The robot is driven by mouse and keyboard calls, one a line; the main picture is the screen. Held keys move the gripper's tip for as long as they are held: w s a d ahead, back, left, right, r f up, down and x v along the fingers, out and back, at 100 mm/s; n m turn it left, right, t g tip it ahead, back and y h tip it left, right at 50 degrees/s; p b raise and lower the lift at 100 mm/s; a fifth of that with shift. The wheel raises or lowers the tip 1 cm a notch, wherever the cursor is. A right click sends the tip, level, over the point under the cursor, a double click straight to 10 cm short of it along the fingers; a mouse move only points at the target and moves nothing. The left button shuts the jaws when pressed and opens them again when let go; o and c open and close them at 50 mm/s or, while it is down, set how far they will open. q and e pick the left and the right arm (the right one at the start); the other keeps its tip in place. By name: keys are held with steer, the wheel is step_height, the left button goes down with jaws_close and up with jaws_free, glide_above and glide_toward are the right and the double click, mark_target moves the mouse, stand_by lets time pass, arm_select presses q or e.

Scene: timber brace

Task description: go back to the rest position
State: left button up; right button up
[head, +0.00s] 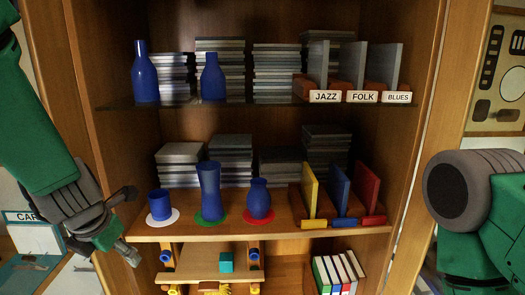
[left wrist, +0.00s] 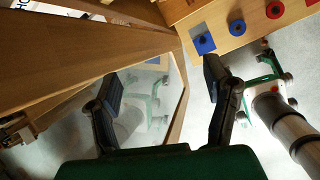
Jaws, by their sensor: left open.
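My left gripper (head: 131,226) is at the left of the head view, beside the left front edge of the cabinet's middle shelf. Its two dark fingers are spread apart with nothing between them. In the left wrist view the same gripper (left wrist: 160,84) shows both fingers wide apart and empty, in front of a framed glass panel (left wrist: 150,95). My right arm shows as a grey and green part at the right edge of the head view; its gripper is out of view.
The middle shelf (head: 285,229) holds a blue cup (head: 160,204), a tall blue vase (head: 209,190) and a round blue vase (head: 258,199) on coloured discs. The upper shelf (head: 225,106) holds blue bottles, grey stacks and labelled dividers. A toy workbench (head: 200,262) stands below.

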arm_select(q)
steer(key=s+a+f+m+g+b, duration=0.1)
steer(key=s+f+m+b, duration=0.3)
steer(key=f, duration=0.5)
steer(key=s+a+f+m+g+y+b, duration=0.1)
steer(key=s+f+m+b, duration=0.1)
steer(key=s+f+m, duration=0.5)
steer(key=s+a+f+m+g+b, duration=0.1)
steer(key=s+f+m+b, duration=0.3)
steer(key=f, duration=0.6)
steer(key=s+d+f+m+h+b, duration=0.1)
steer(key=s+d+f+m+b, duration=0.1)
steer(key=s+f+m, duration=0.5)
steer(key=s+d+f+m+g+h+b, duration=0.1)
steer(key=s+d+f+m+b, duration=0.1)
steer(key=s+f+m+b, duration=0.2)
steer(key=s+f+m, duration=0.3)
steer(key=f+m, duration=0.4)
steer(key=shift+s+d+f+m, duration=0.3)
steer(key=shift+f, duration=0.05)
steer(key=shift+w, duration=0.15)
